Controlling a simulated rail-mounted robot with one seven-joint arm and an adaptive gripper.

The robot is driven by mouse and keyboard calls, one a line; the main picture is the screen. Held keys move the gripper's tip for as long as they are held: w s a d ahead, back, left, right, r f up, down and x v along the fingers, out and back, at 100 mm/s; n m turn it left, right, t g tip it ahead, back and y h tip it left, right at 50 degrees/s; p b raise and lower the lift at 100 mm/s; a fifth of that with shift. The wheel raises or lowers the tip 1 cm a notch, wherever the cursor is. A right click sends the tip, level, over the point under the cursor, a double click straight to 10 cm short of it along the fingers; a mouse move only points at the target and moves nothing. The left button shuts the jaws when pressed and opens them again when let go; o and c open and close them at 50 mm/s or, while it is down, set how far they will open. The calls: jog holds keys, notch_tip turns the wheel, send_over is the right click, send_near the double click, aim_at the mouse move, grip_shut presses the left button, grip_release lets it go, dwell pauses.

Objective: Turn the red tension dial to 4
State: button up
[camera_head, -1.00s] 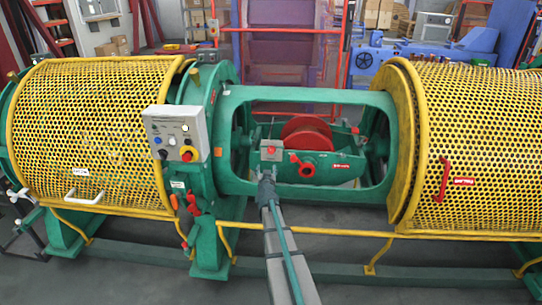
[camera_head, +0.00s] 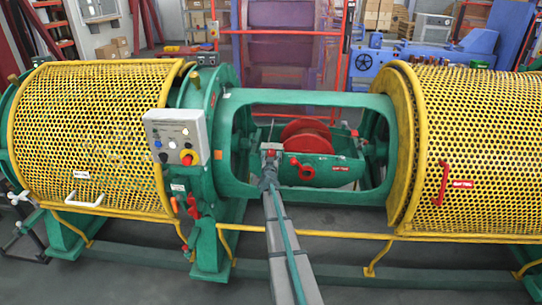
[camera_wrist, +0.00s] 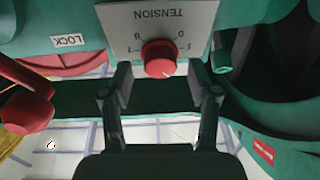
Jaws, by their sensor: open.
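The red tension dial (camera_wrist: 158,58) sits on a grey plate (camera_wrist: 190,20) marked TENSION, which appears upside down in the wrist view. Part of the printed scale shows around the dial; a small pale mark shows at its lower edge, but the exact setting is hard to read. My gripper (camera_wrist: 161,80) is open, one finger on each side of the dial and slightly below it, with gaps and no clear contact. In the head view my gripper (camera_head: 269,168) is at the grey plate inside the green frame, and covers much of the dial.
A red handle (camera_head: 305,170) is right of the plate, below a red spool (camera_head: 307,135). The green frame (camera_head: 300,97) surrounds this opening. A LOCK label (camera_wrist: 69,41) is beside the plate.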

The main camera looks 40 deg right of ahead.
jog(key=shift+w+d, duration=0.25)
jog(key=shift+w, duration=0.1)
jog(key=c, duration=1.2)
jog(key=shift+o, duration=0.2)
jog(key=shift+r+m+p, duration=0.1)
jog(key=shift+m+p, duration=0.3)
jog(key=shift+p, duration=0.2)
jog(key=shift+m+g+h+p, duration=0.4)
jog(key=shift+m+h+p, duration=0.1)
jog(key=shift+m+p, duration=0.6)
jog(key=shift+w+a+m+g+h+p, duration=0.1)
jog(key=shift+m+g+h+p, duration=0.25)
jog(key=shift+m+p, duration=0.7)
jog(key=shift+m+g+h+p, duration=0.15)
jog(key=shift+m+g+p, duration=0.25)
jog(key=shift+m, duration=1.25)
